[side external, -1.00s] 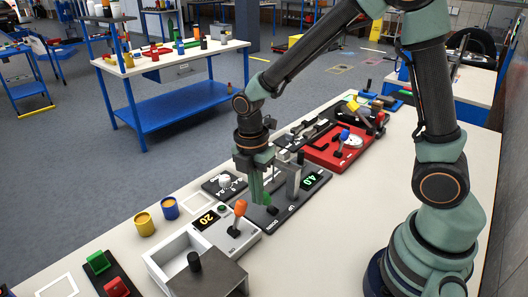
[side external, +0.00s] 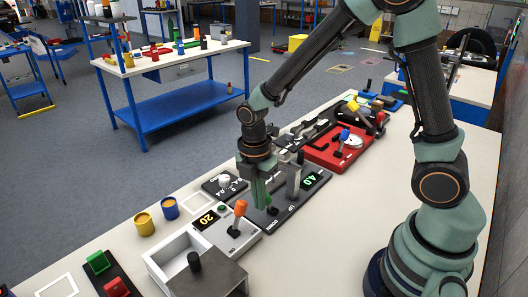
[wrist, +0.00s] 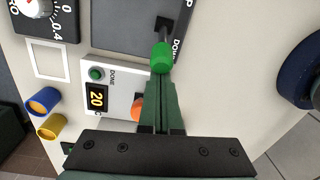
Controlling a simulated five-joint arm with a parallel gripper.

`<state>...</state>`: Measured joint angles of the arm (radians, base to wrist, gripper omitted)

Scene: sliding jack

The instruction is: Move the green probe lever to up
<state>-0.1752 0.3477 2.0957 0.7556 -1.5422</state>
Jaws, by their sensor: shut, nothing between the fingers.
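The green probe lever (wrist: 161,57) has a green knob on a dark stem. In the wrist view it leans toward the DOWN marking of its dark panel (wrist: 125,25). My gripper (wrist: 161,76) is shut and empty, its fingertips right at the knob on the DOWN side. I cannot tell whether they touch. In the side view, my gripper (side external: 262,206) is low over the panel (side external: 290,207) and hides most of the knob. The lever's dark foot shows beside the fingertips.
An orange-handled lever (side external: 239,209) with a 20 display stands close in front. A grey upright post (side external: 294,182) and a 4.0 display (side external: 312,181) are on the panel's far side. A white bin (side external: 185,255) and yellow and blue cups (side external: 144,224) are nearer. The right tabletop is clear.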

